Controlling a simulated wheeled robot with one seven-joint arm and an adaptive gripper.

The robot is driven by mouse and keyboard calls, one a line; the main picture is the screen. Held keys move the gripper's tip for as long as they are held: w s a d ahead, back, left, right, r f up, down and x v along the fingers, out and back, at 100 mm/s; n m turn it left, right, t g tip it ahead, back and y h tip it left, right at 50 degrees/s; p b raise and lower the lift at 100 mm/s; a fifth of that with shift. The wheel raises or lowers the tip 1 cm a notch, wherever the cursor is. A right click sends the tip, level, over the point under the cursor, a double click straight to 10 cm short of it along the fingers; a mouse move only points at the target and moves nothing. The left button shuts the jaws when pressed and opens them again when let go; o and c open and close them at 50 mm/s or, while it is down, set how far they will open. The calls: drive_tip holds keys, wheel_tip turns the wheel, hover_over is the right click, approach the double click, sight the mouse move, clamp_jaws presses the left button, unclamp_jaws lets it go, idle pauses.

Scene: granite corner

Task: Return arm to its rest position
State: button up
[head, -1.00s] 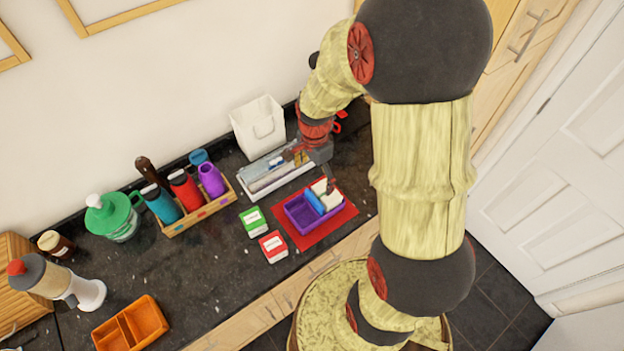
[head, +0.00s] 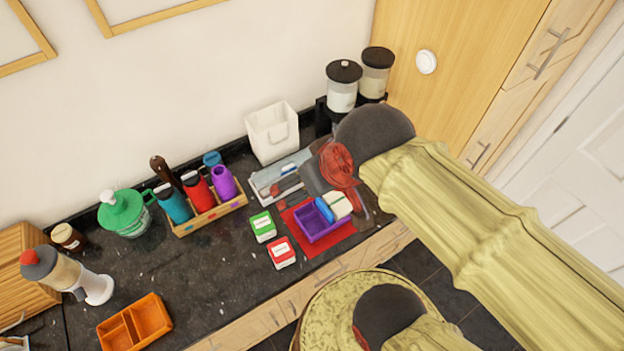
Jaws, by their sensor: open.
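My gripper (head: 325,192) is open, above the back right of the counter, between the cutlery tray and the purple box. My own dark and red wrist hides part of it, so its fingers show only in part. I see nothing held in it. My arm reaches in from the lower right, bent at the wrist. The purple divided box (head: 318,226) stands on a red mat (head: 332,243) just below the gripper, with a blue and some pale items at its right side. The white cutlery tray (head: 268,185) lies behind it, partly covered by the gripper.
A white bin (head: 272,132) and lidded canisters (head: 343,88) stand at the back. A wooden bottle rack (head: 208,216), green-lidded jar (head: 124,213), green box (head: 263,226), red box (head: 281,253) and orange tray (head: 134,322) stand farther left. The middle of the counter (head: 205,275) is clear.

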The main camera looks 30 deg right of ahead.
idle(0.3)
wheel_tip(320, 180, down, 18)
drive_tip(key=b, duration=1.8)
drive_tip(key=shift+f, duration=0.15)
